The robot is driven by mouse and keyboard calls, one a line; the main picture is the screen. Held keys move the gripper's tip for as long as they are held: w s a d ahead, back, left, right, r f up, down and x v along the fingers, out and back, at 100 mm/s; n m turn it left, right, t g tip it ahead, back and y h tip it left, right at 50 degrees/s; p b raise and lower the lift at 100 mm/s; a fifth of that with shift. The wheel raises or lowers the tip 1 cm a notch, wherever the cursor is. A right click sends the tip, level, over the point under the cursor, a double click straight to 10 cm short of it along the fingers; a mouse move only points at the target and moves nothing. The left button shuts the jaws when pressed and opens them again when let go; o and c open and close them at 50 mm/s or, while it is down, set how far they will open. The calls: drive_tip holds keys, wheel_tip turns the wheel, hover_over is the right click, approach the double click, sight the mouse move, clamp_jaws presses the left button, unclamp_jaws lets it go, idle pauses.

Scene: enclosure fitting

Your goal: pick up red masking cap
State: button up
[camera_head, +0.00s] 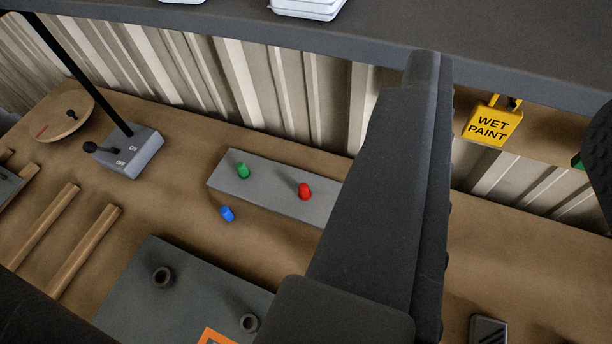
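The red masking cap (304,191) stands on a flat grey strip (265,206) on the brown bench. A green cap (243,170) is on the same strip, to its left. A blue cap (227,214) is on the bench just in front of the strip. A large dark part of my arm or gripper crosses the middle of the view and hides the right end of the strip. It looks apart from the red cap. I cannot make out two fingertips, and nothing is seen held.
A grey plate (130,287) with dark round posts lies in front. A switch box (130,152) with a lever and wooden bars (85,252) are at left. A dark shelf (370,38) overhangs the back, with a yellow WET PAINT tag (492,125) below it. Corrugated wall stands behind.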

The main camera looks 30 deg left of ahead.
drive_tip(key=shift+w+d, duration=0.15)
drive_tip(key=shift+o, duration=1.1)
drive_tip(key=w+a+f+g+p, duration=0.1)
drive_tip(key=w+a+f, duration=0.45)
drive_tip(key=f, duration=0.35)
drive_tip(key=w+a+f+g+p, duration=0.1)
drive_tip(key=w+a+f, duration=0.3)
drive_tip(key=a+f, duration=0.3)
drive_tip(key=w+a+f+g, duration=0.1)
drive_tip(key=a+f, duration=0.1)
drive_tip(key=f, duration=0.4)
drive_tip(key=w+a+f, duration=0.1)
drive_tip(key=a+f, duration=0.2)
drive_tip(key=f, duration=0.4)
drive_tip(key=p, duration=0.1)
approach(302, 192)
drive_tip(key=shift+m+h, duration=0.3)
drive_tip(key=x, duration=0.4)
drive_tip(key=shift+w+a+r, duration=0.1)
drive_tip(key=shift+w+a, duration=0.25)
drive_tip(key=shift+w+f, duration=0.25)
drive_tip(key=shift+w, duration=0.45)
drive_tip(key=x, duration=0.3)
drive_tip(key=shift+d+f, duration=0.2)
drive_tip(key=shift+f, duration=0.2)
drive_tip(key=shift+b+x, duration=0.3)
drive_tip(key=shift+x, duration=0.6)
drive_tip(key=shift+a, duration=0.1)
